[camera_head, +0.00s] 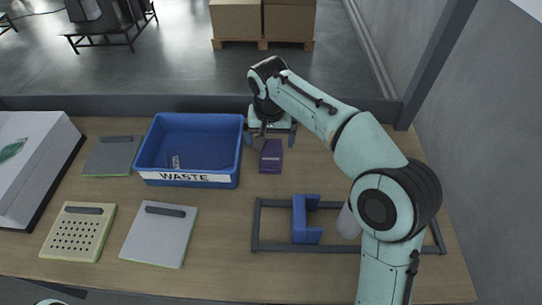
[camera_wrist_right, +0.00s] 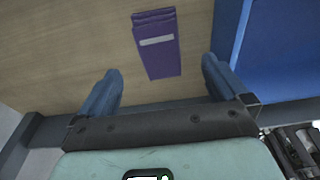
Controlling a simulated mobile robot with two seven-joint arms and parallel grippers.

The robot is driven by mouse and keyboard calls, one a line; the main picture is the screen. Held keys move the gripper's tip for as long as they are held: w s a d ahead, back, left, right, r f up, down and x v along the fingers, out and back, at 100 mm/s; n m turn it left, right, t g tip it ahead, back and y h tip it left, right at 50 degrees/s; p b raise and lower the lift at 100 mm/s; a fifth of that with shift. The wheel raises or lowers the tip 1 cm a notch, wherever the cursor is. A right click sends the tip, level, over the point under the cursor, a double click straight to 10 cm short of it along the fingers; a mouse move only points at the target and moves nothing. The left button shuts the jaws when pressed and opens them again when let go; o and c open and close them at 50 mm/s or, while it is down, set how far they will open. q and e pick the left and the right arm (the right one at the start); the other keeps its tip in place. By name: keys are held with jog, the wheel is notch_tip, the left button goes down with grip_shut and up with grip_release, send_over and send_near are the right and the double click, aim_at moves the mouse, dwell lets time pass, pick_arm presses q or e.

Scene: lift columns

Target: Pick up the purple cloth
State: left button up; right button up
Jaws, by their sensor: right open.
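The purple cloth (camera_head: 271,157) lies folded on the table, just right of the blue waste bin. It also shows in the right wrist view (camera_wrist_right: 160,58), with a pale stripe across it. My right gripper (camera_head: 270,140) is over the far side of the table, right at the cloth's far end.
The blue bin (camera_head: 187,181), labelled WASTE, stands close left of the cloth. A dark frame (camera_head: 256,225) with a blue block (camera_head: 300,218) and a pale rounded object (camera_head: 347,222) lies nearer. Flat panels (camera_head: 160,233) and a white box (camera_head: 30,165) are at left. A raised ledge (camera_head: 215,103) borders the far edge.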

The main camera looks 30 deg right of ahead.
aim_at(271, 152)
jog(key=f, duration=0.2)
jog(key=w+f+b, duration=0.1)
jog(key=f, duration=0.1)
jog(key=d+f, duration=0.1)
jog(key=f, duration=0.1)
jog(key=shift+w+f, duration=0.15)
jog(key=shift+f, duration=0.25)
jog(key=c, duration=1.1)
